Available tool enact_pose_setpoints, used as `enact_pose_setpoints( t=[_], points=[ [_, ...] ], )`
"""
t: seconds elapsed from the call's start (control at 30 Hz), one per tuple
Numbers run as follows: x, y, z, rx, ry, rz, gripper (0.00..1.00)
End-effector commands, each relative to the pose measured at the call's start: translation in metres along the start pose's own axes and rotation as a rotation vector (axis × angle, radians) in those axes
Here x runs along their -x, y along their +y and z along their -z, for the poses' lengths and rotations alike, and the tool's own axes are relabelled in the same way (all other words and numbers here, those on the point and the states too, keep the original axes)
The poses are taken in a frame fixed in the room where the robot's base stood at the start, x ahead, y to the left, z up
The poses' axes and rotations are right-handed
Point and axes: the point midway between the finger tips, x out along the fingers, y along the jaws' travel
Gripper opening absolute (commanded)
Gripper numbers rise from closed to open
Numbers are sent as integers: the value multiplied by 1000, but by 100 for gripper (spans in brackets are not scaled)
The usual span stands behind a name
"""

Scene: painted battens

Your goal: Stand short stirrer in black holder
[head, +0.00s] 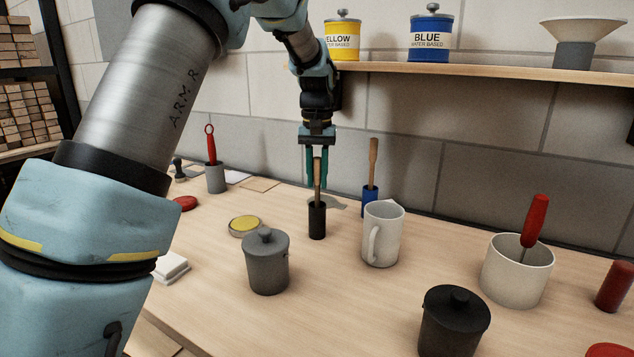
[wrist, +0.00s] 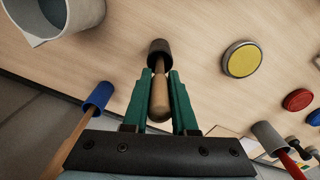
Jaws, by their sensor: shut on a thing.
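The black holder (head: 317,222) stands upright on the table near the middle; it also shows in the wrist view (wrist: 160,47). The short stirrer (head: 317,185) has a wooden handle, seen in the wrist view (wrist: 159,95) between the green fingers. Its lower end is inside the mouth of the black holder, and it looks upright. How deep it sits is hidden by the holder wall. My gripper (head: 317,184) points down above the holder and is shut on the stirrer's handle.
A blue holder (head: 370,202) with a wooden-handled tool stands right of the black one. A white mug (head: 382,235) is close in front, a grey lidded pot (head: 267,265) front left, a yellow-topped tin (head: 245,225) left. A shelf (head: 480,70) with paint tins runs behind.

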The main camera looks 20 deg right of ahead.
Motion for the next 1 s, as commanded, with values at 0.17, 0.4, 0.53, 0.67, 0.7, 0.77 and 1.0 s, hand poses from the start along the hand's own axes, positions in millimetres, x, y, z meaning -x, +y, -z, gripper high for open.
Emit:
enact_pose_setpoints(
  t=[0.17,0.4,0.53,0.67,0.7,0.77,1.0],
  points=[
    [-16,0,0,-1,0,0,0],
    [-17,0,0,-1,1,0,0],
    [-20,0,0,0,0,0,27],
    [-20,0,0,0,1,0,41],
    [-19,0,0,0,1,0,46],
    [-19,0,0,0,1,0,53],
    [-19,0,0,0,1,0,56]
  ],
)
